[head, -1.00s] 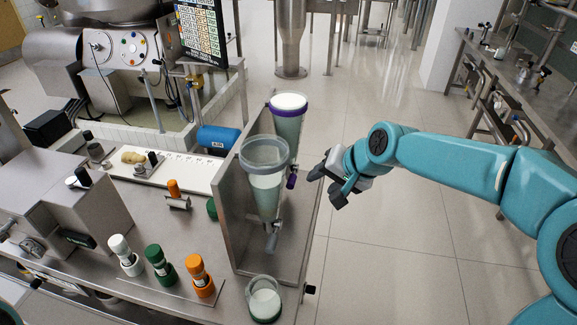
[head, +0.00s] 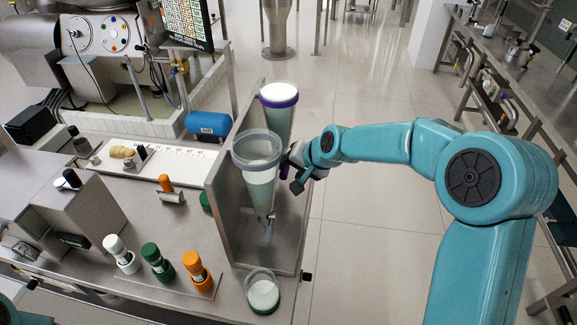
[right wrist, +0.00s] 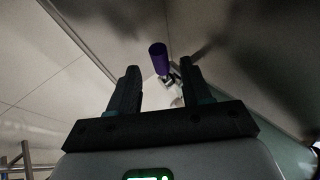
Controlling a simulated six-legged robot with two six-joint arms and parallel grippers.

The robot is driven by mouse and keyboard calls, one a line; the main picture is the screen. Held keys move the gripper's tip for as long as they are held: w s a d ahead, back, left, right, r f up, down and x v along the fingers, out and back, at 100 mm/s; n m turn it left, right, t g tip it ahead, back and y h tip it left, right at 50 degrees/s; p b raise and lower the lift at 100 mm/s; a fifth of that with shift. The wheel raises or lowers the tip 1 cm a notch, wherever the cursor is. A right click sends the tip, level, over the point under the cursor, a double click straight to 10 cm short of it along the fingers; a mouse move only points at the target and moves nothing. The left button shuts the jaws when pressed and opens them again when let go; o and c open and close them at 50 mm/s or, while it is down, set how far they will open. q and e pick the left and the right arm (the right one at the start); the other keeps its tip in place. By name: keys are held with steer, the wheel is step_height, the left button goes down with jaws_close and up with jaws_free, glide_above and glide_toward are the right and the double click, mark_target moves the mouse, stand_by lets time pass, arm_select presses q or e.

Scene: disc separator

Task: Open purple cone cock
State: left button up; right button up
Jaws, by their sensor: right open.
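The purple-rimmed cone (head: 279,112) holds white liquid and stands in the metal stand at the back. Its purple cock handle (head: 284,172) is mostly hidden behind my right gripper (head: 294,172) in the head view. In the right wrist view the purple cock handle (right wrist: 158,58) shows beyond and between the fingertips of my right gripper (right wrist: 161,78). The fingers are apart and nothing is between them; I cannot tell exactly how far off the handle is. My left gripper is not in view.
A grey-rimmed cone (head: 258,158) stands in front in the same metal stand (head: 222,215), with a grey cock below. A beaker (head: 262,291) of white liquid sits at the table's front right. White, green (head: 157,260) and orange bottles stand left of it.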

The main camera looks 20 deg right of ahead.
steer(key=shift+x, duration=1.3)
steer(key=shift+r, duration=0.1)
jaws_close()
